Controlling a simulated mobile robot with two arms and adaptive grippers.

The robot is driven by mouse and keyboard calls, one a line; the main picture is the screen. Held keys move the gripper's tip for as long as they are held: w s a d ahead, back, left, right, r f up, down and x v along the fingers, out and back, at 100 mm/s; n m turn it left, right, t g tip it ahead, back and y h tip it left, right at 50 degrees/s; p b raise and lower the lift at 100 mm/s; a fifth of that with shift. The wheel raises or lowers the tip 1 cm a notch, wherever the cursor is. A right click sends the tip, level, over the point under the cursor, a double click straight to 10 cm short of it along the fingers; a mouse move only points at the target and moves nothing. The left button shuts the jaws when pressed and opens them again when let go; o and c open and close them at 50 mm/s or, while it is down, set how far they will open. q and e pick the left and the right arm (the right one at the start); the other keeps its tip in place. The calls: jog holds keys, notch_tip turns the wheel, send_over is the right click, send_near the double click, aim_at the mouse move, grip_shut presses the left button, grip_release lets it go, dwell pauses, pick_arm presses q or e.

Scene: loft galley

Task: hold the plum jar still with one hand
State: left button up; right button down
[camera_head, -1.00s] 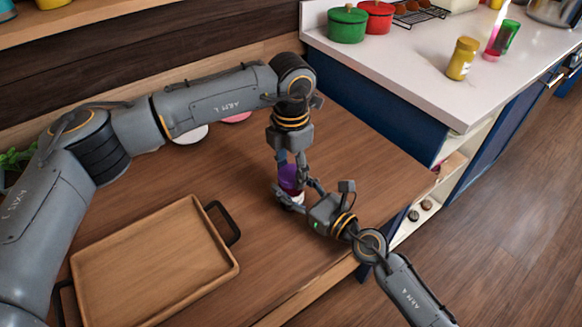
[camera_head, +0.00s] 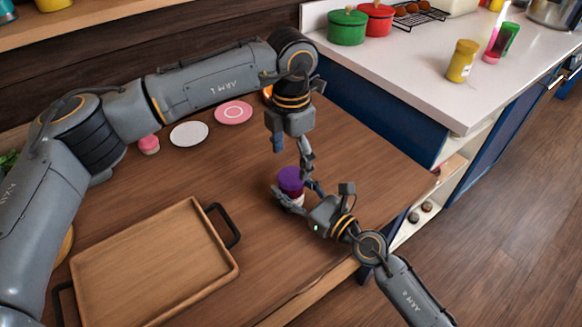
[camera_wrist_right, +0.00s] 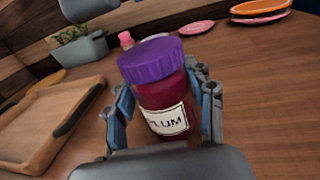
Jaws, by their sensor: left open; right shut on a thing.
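The plum jar has a purple lid (camera_head: 290,180), dark red contents and a white label reading "PLUM". It stands on the wooden table. In the right wrist view the jar (camera_wrist_right: 160,97) sits between the fingers of my right gripper (camera_wrist_right: 165,105), one finger on each side. My right gripper (camera_head: 298,196) is shut on the jar's body from the front right. My left gripper (camera_head: 293,160) points down just above the purple lid, open and empty, with its fingers apart. Part of the jar's lower body is hidden by my right gripper's fingers.
A wooden tray (camera_head: 150,262) with black handles lies at the table's front left. A white plate (camera_head: 189,134), a pink plate (camera_head: 233,112) and a pink item (camera_head: 149,144) are behind. The white counter (camera_head: 420,75) holds green and red pots and a yellow jar (camera_head: 462,60).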

pick_arm(q)
notch_tip(320, 180, up, 8)
jog(key=shift+f, duration=0.2)
pick_arm(e)
jog(key=shift+c, duration=2.1)
grip_release()
jog(key=v, duration=1.2)
